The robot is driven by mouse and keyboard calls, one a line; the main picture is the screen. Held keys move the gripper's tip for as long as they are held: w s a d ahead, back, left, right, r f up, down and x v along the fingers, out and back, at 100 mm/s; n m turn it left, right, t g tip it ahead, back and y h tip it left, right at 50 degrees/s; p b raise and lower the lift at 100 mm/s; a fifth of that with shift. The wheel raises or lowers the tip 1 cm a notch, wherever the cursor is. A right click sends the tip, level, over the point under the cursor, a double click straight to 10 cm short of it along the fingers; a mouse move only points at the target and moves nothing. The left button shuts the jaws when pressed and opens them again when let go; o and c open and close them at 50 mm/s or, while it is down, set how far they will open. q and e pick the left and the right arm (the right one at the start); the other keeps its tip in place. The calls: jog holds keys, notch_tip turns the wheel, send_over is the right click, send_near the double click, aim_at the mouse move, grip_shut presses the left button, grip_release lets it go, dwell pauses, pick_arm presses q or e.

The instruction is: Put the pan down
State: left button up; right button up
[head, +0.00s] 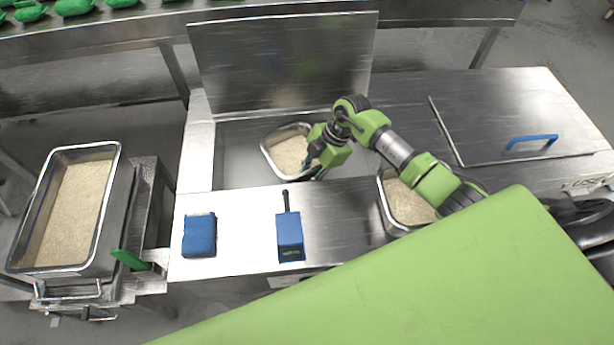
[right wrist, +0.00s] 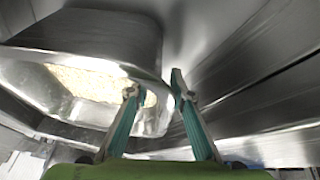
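A steel pan with rice (head: 266,158) is at the open well in the middle of the counter, turned slightly. I cannot tell if its base rests on anything. My right gripper (head: 316,168) is at the pan's right side. In the right wrist view the pan (right wrist: 100,50) fills the left, with rice inside. My right gripper's fingers (right wrist: 155,85) straddle the pan's rim, one over the inside and one outside, with a gap between the tips. My left gripper is not in view.
A second rice pan (head: 386,212) sits to the right, partly under my arm. A large rice tub (head: 118,190) stands at left. A blue box (head: 199,236) and a blue handled device (head: 290,238) lie on the front counter. A raised lid (head: 285,60) stands behind the well.

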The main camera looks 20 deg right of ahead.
jog(key=shift+r, duration=0.1)
jog(key=b+v, duration=0.1)
jog(key=v, duration=1.1)
jog(key=shift+b, duration=0.35)
